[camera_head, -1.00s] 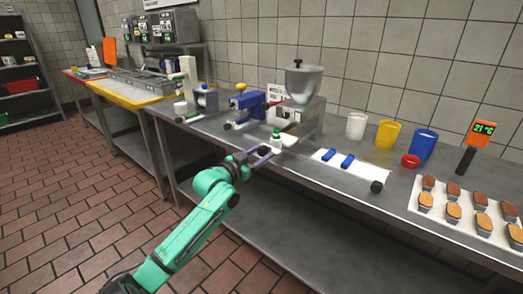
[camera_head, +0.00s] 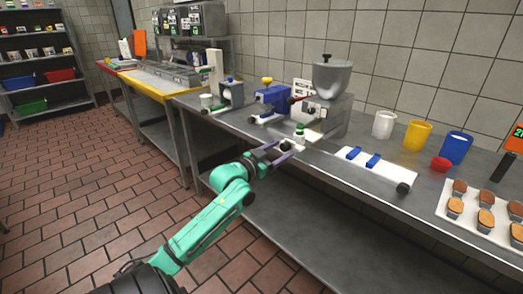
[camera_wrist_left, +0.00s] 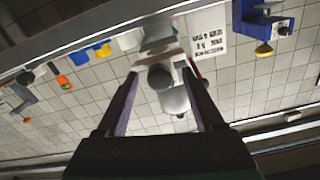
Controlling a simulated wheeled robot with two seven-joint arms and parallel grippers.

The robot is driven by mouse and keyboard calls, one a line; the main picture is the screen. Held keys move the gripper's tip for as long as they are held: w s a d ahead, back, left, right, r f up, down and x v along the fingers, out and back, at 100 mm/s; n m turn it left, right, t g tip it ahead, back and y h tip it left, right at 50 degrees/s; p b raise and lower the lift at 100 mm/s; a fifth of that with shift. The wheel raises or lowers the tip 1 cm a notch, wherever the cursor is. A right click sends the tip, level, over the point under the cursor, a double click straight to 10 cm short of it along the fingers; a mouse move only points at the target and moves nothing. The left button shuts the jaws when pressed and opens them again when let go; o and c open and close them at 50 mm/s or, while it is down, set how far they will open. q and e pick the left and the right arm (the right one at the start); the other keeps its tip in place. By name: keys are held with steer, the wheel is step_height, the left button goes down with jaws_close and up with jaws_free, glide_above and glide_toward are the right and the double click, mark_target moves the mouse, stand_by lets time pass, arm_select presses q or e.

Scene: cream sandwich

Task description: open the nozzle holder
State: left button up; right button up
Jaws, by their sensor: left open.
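A grey filling machine (camera_head: 326,112) with a cone-shaped hopper (camera_head: 332,80) stands on the steel bench. A dark round part is on its front; I cannot tell which part is the nozzle holder. A small white bottle with a green cap (camera_head: 299,133) stands in front of the machine. My left gripper (camera_head: 283,151) is open and empty at the bench's front edge, just short of the bottle. In the left wrist view the machine shows upside down beyond the spread fingers, with a dark round end (camera_wrist_left: 160,77) between them. My right gripper is not in view.
A white board (camera_head: 375,172) with two blue-handled tools lies right of the gripper. A blue machine (camera_head: 273,95) stands to the left. The floor in front is clear.

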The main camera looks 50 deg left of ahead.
arm_select(q)
steer(key=s, duration=1.3)
steer(key=shift+d+b, duration=0.15)
steer(key=shift+b, duration=0.25)
steer(key=s+a+f+n+g+y+p, duration=0.2)
steer(key=s+a+f+g, duration=0.15)
steer(key=f, duration=0.65)
steer(key=s+a+f+n+g+y+p, duration=0.15)
steer(key=a+f, duration=0.35)
steer(key=f, duration=0.5)
steer(key=s+d+f+g+p, duration=0.1)
steer(key=s+d+f+g, duration=0.15)
steer(key=f, duration=0.45)
steer(key=s+d+f+g+p, duration=0.1)
steer(key=s+f, duration=0.3)
steer(key=f, duration=0.3)
steer(key=s+d+f+m+g+h+p, duration=0.1)
steer(key=s+d+f+g, duration=0.3)
steer(key=s+d+f, duration=0.5)
steer(key=s+d+f+m+g+h+p, duration=0.2)
steer(key=s+d+f+m+g+h, duration=0.1)
steer(key=s+d+f, duration=0.7)
steer(key=d+g, duration=0.1)
steer(key=d, duration=0.3)
steer(key=shift+s+f, duration=0.15)
